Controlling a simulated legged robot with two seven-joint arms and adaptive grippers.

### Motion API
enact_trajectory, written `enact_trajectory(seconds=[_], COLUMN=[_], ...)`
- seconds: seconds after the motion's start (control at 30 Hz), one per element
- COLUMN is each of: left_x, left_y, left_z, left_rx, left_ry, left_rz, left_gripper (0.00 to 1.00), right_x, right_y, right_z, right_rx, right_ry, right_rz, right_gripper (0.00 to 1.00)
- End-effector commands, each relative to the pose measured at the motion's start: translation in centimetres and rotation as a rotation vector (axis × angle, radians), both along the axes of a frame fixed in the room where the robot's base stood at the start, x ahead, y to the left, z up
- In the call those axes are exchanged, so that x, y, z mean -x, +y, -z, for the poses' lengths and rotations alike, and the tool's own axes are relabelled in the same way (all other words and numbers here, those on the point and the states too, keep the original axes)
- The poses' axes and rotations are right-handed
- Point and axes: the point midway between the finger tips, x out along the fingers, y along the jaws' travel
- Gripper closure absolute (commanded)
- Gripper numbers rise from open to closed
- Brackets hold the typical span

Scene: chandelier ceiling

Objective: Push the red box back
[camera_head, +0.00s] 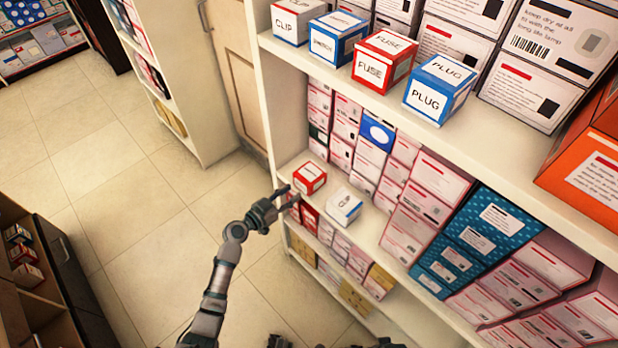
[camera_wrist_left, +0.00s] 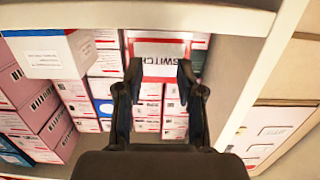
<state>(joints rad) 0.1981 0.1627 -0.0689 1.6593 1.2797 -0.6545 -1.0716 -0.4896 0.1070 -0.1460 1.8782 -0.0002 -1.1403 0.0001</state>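A small red and white box (camera_head: 310,178) sits on the middle shelf, near its front left edge. In the left wrist view the same box (camera_wrist_left: 160,58) shows the word SWITCH, straight ahead between the two fingers. My left gripper (camera_head: 289,195) is at the shelf's front edge, just in front of the box. Its fingers (camera_wrist_left: 160,74) are spread apart, one toward each side of the box's face; whether they touch it I cannot tell. Another red box, marked FUSE (camera_head: 383,61), stands on the shelf above.
Stacked cartons (camera_head: 371,149) fill the shelf behind. A PLUG box (camera_head: 438,89) and others line the upper shelf (camera_head: 530,150). Open tiled floor (camera_head: 130,200) lies left.

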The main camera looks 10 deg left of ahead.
Motion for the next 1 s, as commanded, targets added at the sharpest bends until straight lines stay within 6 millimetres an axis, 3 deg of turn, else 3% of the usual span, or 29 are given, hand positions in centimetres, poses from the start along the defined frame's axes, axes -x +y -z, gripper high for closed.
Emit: enact_trajectory(seconds=[1.0], left_x=[-3.2], left_y=[-2.5], left_z=[0.1], left_rx=[0.001], left_ry=[0.001], left_rz=[0.0], left_gripper=[0.62], right_x=[0.6], right_y=[0.0], right_z=[1.8], right_rx=[0.0], right_ry=[0.011], right_rz=[0.0], right_gripper=[0.6])
